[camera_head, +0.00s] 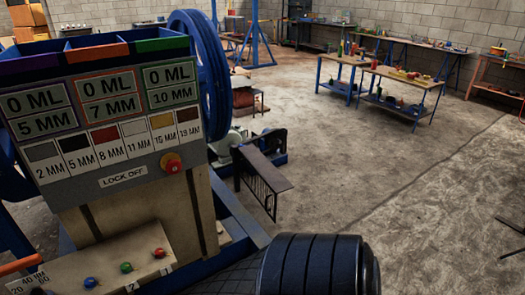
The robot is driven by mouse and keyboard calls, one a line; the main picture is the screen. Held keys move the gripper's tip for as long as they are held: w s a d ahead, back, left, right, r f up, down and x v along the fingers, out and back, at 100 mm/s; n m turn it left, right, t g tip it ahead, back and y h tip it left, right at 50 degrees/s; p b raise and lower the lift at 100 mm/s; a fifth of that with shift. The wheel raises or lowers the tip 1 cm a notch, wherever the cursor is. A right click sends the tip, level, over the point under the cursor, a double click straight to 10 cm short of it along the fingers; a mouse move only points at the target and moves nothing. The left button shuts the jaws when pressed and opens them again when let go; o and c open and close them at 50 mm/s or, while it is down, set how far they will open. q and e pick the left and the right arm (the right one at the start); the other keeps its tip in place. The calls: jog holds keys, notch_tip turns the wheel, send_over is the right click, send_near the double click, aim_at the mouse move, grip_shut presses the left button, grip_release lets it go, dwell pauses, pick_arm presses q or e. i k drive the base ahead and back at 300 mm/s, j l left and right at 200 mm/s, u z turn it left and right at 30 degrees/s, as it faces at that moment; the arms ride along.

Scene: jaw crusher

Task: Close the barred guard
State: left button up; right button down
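The barred guard (262,184) is a dark panel with upright bars, at the right side of the jaw crusher, near the middle of the camera_head view. It hangs out over the floor beside the machine, under a flat dark top plate (268,172), and appears swung away from the body. Its hinge and any latch are too small to make out. The crusher's control panel (110,130) fills the left, with a red knob (171,163) and a "LOCK OFF" label (123,178). Neither of my grippers is in view.
A large blue flywheel (213,75) rises behind the panel. Workbenches (410,80) stand at the back right.

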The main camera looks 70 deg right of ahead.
aim_at(273, 178)
jog(key=k+l, duration=0.1)
jog(key=l, duration=0.3)
jog(key=l+u, duration=0.15)
jog(key=l, duration=0.25)
jog(key=k+l, duration=0.2)
jog(key=l, duration=0.15)
jog(key=k+l+u, duration=0.1)
jog(key=l, duration=0.3)
jog(key=k+l, duration=0.1)
jog(key=l, duration=0.3)
jog(key=k+l+u, duration=0.15)
jog(key=l, duration=0.2)
jog(key=k+l, duration=0.1)
jog(key=l, duration=0.25)
